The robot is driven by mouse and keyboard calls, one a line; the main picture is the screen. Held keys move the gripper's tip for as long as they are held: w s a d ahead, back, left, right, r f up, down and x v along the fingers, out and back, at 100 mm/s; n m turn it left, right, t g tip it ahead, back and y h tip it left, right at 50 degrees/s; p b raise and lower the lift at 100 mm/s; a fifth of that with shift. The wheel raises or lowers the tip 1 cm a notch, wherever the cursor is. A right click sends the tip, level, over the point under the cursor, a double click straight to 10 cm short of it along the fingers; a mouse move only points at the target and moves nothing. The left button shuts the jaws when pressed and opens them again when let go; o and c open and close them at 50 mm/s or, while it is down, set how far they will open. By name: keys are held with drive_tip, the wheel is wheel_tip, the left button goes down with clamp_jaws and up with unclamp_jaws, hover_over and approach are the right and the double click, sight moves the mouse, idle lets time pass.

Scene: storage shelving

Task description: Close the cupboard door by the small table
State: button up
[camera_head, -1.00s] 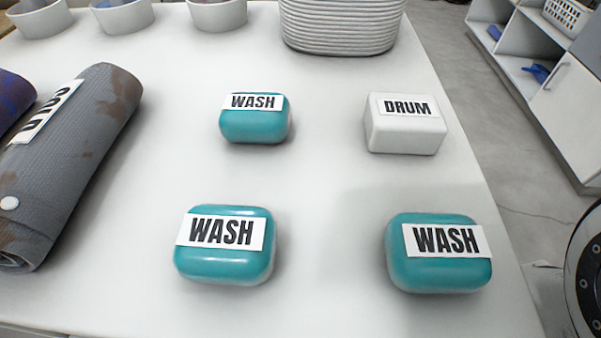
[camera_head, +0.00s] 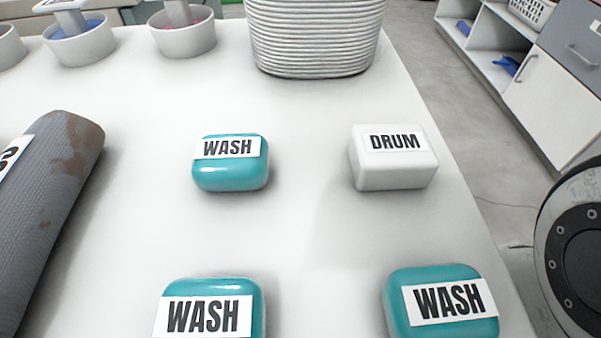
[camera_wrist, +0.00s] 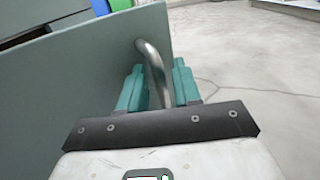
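A grey-green door panel (camera_wrist: 75,85) fills the left of the wrist view and stands out over the floor. Its curved metal handle (camera_wrist: 154,68) runs between the two teal fingers of my gripper (camera_wrist: 159,75). The finger contact is partly hidden by the handle. The head view does not show my gripper or this door. There, a white cupboard front (camera_head: 552,108) with a metal handle stands at the right.
A white table (camera_head: 300,235) fills the head view. It bears teal WASH blocks (camera_head: 230,175), a white DRUM block (camera_head: 393,165), a rolled grey mat (camera_head: 55,200), a ribbed basket (camera_head: 313,40) and white bowls (camera_head: 183,38). Pale floor (camera_wrist: 250,65) lies clear right of the door.

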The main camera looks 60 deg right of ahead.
drive_tip(key=p+v, duration=0.4)
drive_tip(key=v, duration=0.6)
drive_tip(key=shift+s+a, duration=0.2)
drive_tip(key=shift+a, duration=0.1)
drive_tip(key=shift+f, duration=0.1)
drive_tip(key=shift+c, duration=0.2)
